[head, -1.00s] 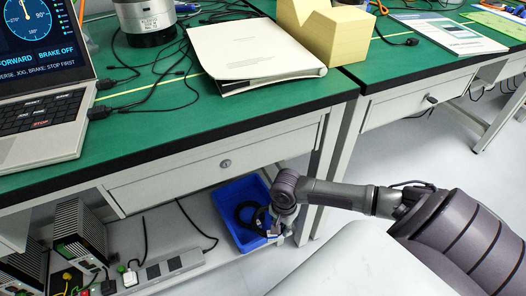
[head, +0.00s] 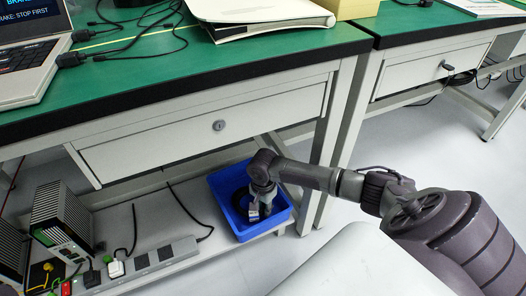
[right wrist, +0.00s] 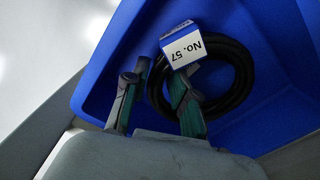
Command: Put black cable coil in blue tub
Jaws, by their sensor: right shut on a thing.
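The blue tub (head: 268,229) stands on the low shelf under the green bench; it fills much of the right wrist view (right wrist: 118,48). The black cable coil (head: 239,200) is inside the tub. In the right wrist view the coil (right wrist: 241,68) is a round bundle with a white and blue tag reading "No. 57". My right gripper (head: 258,208) reaches down into the tub. In the right wrist view its fingers (right wrist: 156,78) straddle the coil's side, one finger inside the ring, and are shut on it. My left gripper is not in view.
The bench drawer (head: 218,126) and bench edge overhang the tub. A power strip (head: 150,262) and dark finned units (head: 62,216) stand on the shelf to the left. A table leg (head: 338,150) rises just right of the tub. Loose cables lie left of it.

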